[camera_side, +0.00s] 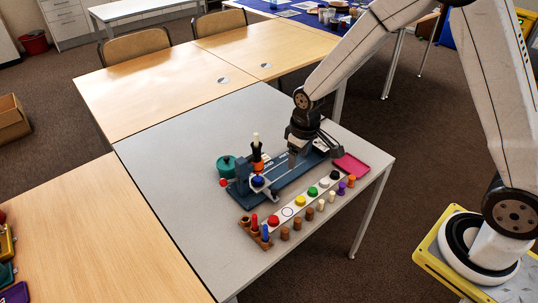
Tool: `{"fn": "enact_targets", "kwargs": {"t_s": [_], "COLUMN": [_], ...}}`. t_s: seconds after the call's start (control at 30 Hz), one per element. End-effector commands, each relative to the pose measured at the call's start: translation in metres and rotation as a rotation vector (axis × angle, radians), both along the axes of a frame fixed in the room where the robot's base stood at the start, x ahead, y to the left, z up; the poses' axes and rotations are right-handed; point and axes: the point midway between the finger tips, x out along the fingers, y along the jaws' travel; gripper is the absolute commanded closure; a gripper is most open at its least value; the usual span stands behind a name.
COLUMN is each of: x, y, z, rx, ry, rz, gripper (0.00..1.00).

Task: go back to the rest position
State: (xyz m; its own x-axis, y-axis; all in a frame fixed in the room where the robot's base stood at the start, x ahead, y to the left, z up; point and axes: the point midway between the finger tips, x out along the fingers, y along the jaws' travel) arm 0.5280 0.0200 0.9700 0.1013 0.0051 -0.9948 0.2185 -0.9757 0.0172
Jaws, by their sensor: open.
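My gripper (293,160) points down over the right part of a blue board (280,178) on the grey table (210,250). Its jaws are open, and I see nothing held in them. The fingertips are small and dark in this view, and I cannot tell how far above the board they are. My arm reaches in from the right.
A white strip with coloured discs and a row of small pegs (310,214) lies in front of the board. A pink tray (351,166) is at right, a teal pot (226,166) at left. A dark bottle-like piece (257,153) stands upright. The table's front left is clear.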

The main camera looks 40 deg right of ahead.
Motion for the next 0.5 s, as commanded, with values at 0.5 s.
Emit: {"fn": "enact_targets", "kwargs": {"t_s": [0.5], "x": [-0.097], "y": [-0.016], "z": [0.056], "rx": [0.022], "ry": [-0.096], "rz": [-0.159], "gripper": [0.3]}}
